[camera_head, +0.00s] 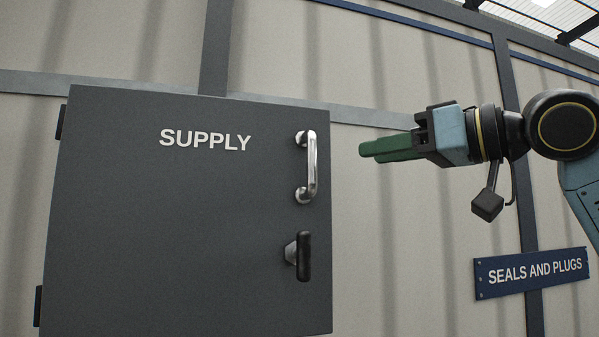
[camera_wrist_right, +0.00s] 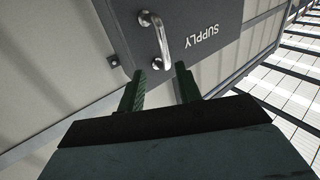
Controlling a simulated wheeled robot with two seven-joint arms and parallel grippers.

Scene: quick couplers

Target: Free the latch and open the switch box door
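The dark grey switch box door (camera_head: 180,230), lettered SUPPLY, looks shut, with hinges on its left edge. A chrome pull handle (camera_head: 312,165) is fixed upright near its right edge. Below it is the black latch (camera_head: 304,256), its grip upright. My right gripper (camera_head: 366,151) is to the right of the handle, green fingers pointing left, apart from it. In the right wrist view the fingers (camera_wrist_right: 160,72) are spread with nothing between them. The handle (camera_wrist_right: 163,38) and door (camera_wrist_right: 220,18) show beyond the fingertips; the latch does not show there. My left gripper is in neither view.
The box is against a pale ribbed wall (camera_head: 420,240) with grey rails. A blue SEALS AND PLUGS sign (camera_head: 532,273) is at the lower right, below my right arm. The space in front of the door looks clear.

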